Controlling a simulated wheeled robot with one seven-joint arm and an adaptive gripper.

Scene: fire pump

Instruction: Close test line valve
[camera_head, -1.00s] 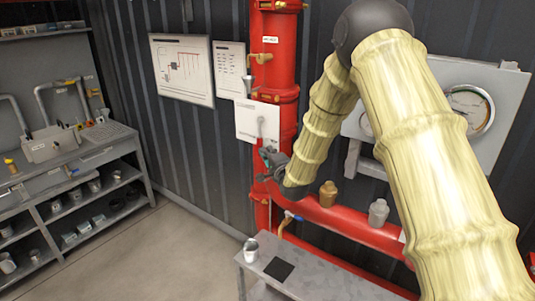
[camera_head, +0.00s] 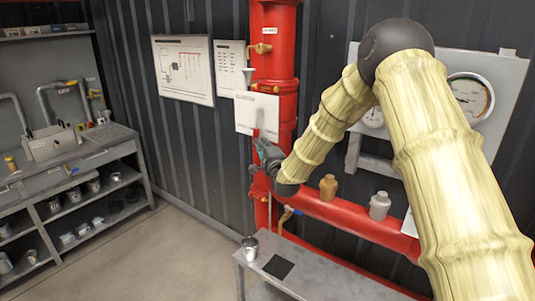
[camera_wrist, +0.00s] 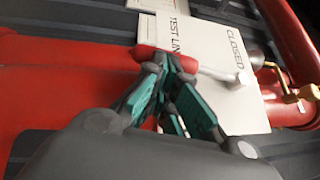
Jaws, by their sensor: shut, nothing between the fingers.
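The test line valve's lever has a red grip (camera_head: 256,132) and a pale shaft; in the head view it hangs down in front of a white plate (camera_head: 246,112) on the red standpipe. In the wrist view the red grip (camera_wrist: 152,58) runs into the pale shaft (camera_wrist: 218,74), and the plate (camera_wrist: 205,38) reads "TEST LIN…" and "CLOSED". My gripper (camera_head: 260,144), with teal finger pads, is shut and empty at the lower end of the lever. In the wrist view its fingertips (camera_wrist: 176,66) lie against or just in front of the red grip; I cannot tell if they touch.
A red horizontal pipe (camera_head: 345,218) with brown and grey fittings runs below my arm. A gauge panel (camera_head: 510,90) is at right. A low grey bench (camera_head: 320,280) with a metal cup (camera_head: 250,248) stands below. The floor at left is open.

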